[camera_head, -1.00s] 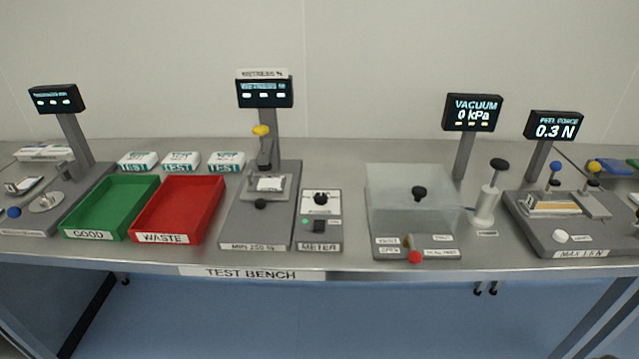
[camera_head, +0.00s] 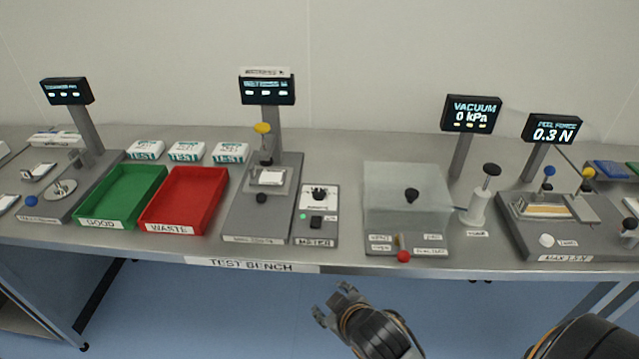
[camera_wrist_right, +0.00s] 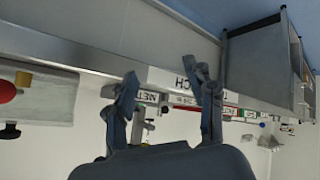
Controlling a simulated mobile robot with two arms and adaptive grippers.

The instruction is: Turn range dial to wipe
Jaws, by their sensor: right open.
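The range dial (camera_head: 319,194) is a black knob on a white-faced panel of the meter box (camera_head: 316,229), which stands near the middle of the bench. The dial's pointer and its markings are too small to read. My right gripper (camera_head: 332,302) is open and empty in front of the bench, below its front edge and apart from the meter. In the right wrist view its two fingers (camera_wrist_right: 167,92) stand apart with the bench edge and labels beyond them. My left gripper is not in view.
The test station (camera_head: 244,218) stands left of the meter, with red (camera_head: 210,205) and green (camera_head: 142,195) trays beyond it. Right of the meter is a clear vacuum chamber (camera_head: 378,200) with a red knob (camera_head: 403,256) at its front. The bench's front edge (camera_head: 340,264) lies between gripper and meter.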

